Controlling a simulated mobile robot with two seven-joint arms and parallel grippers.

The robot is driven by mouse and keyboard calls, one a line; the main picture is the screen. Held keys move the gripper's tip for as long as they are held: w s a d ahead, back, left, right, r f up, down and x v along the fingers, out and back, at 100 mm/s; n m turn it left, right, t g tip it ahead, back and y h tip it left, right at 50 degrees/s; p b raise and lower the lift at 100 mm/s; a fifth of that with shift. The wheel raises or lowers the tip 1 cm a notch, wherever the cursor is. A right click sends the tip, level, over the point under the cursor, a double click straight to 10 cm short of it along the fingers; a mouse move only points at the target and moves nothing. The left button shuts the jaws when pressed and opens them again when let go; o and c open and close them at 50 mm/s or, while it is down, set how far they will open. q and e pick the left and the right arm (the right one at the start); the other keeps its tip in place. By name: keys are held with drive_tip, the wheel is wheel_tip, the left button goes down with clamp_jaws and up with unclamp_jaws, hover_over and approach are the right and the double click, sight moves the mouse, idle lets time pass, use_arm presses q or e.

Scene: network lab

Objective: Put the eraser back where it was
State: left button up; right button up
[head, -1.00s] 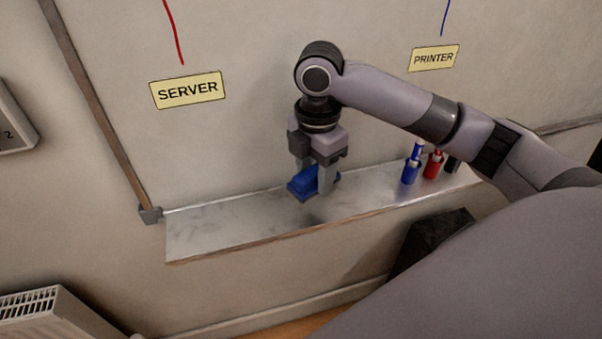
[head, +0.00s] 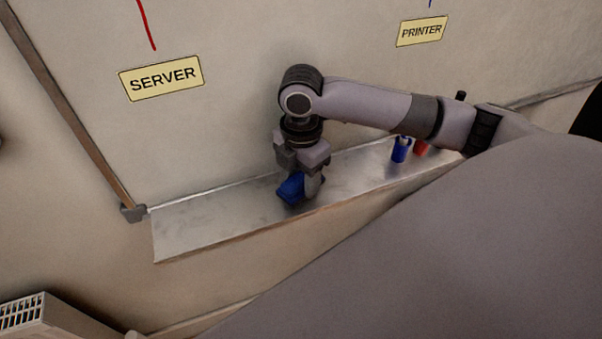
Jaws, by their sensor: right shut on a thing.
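The blue eraser (head: 290,188) is between the fingers of my right gripper (head: 302,190), which is shut on it and points down. The eraser is at the metal ledge (head: 205,223) under the whiteboard, about midway along it. I cannot tell for sure whether its underside touches the ledge. The gripper fingers hide part of the eraser. My left gripper is not in view.
A blue marker (head: 401,149) and a red marker (head: 421,147) stand at the right end of the ledge, partly behind my right arm. The ledge's left part is bare. SERVER (head: 161,78) and PRINTER (head: 421,31) labels are on the board. A radiator (head: 45,318) is at lower left.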

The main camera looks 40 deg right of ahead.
sight(301, 175)
drive_tip(key=o, duration=0.9)
drive_tip(key=shift+o, duration=0.2)
wheel_tip(301, 175, up, 12)
drive_tip(key=shift+r, duration=0.15)
